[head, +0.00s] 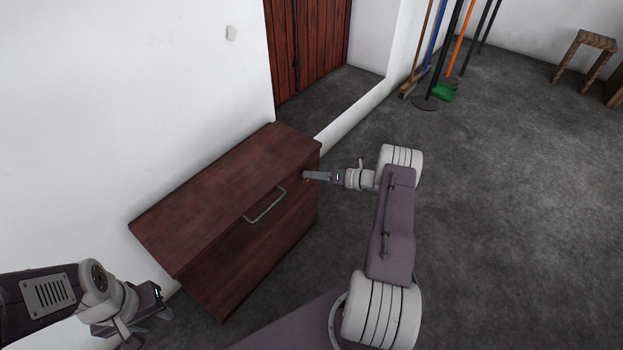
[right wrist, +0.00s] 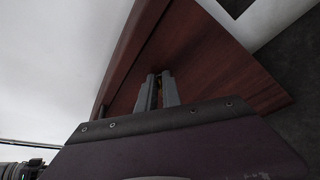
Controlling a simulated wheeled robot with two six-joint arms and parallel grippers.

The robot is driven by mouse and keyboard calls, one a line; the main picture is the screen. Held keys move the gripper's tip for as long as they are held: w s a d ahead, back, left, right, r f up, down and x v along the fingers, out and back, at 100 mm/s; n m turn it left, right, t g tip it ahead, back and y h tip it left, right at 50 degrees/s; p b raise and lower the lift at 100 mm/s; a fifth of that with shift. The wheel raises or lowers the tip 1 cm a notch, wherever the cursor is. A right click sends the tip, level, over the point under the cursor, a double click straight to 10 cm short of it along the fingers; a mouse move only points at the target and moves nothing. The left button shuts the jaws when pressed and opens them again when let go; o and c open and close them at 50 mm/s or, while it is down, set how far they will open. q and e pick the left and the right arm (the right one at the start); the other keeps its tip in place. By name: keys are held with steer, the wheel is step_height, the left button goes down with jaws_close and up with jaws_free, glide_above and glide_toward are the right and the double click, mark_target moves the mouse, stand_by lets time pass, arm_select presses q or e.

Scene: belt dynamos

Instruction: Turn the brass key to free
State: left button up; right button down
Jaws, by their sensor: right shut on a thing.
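A dark red-brown wooden cabinet (head: 215,195) with a sloping top stands against the white wall. The brass key (head: 307,180) shows as a small golden bit on the cabinet's front, right of the handle. My right gripper (head: 310,176) is at the cabinet front, shut on the key. In the right wrist view a little brass (right wrist: 158,82) shows between the two fingers (right wrist: 158,90); most of the key is hidden, so its angle cannot be told. My left gripper (head: 158,306) hangs at the lower left, away from the cabinet; its fingers are not clear.
A grey bar handle (head: 265,205) sticks out from the cabinet front, left of the key. A low white wall edge (head: 355,108) runs behind the cabinet. Brooms and a green dustpan (head: 444,92) lean at the back, with a wooden stool (head: 585,55) beyond. The grey floor at right is clear.

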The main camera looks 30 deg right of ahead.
steer(key=shift+w+d+f+m+t+y+b, duration=0.1)
steer(key=shift+f+m+t+y+b, duration=0.3)
steer(key=shift+m+b, duration=0.85)
steer(key=shift+d+f+m+y+b, duration=0.15)
steer(key=shift+m+y+b, duration=0.6)
steer(key=shift+m+b, duration=0.5)
steer(key=shift+w+d+f+m+t+y+b, duration=0.1)
steer(key=shift+f+m+t+y+b, duration=0.3)
steer(key=shift+m+b, duration=0.85)
steer(key=shift+r, duration=0.2)
steer(key=c, duration=1.5)
jaws_free()
steer(key=p+v, duration=0.2)
steer(key=v, duration=0.7)
steer(key=shift+d, duration=0.1)
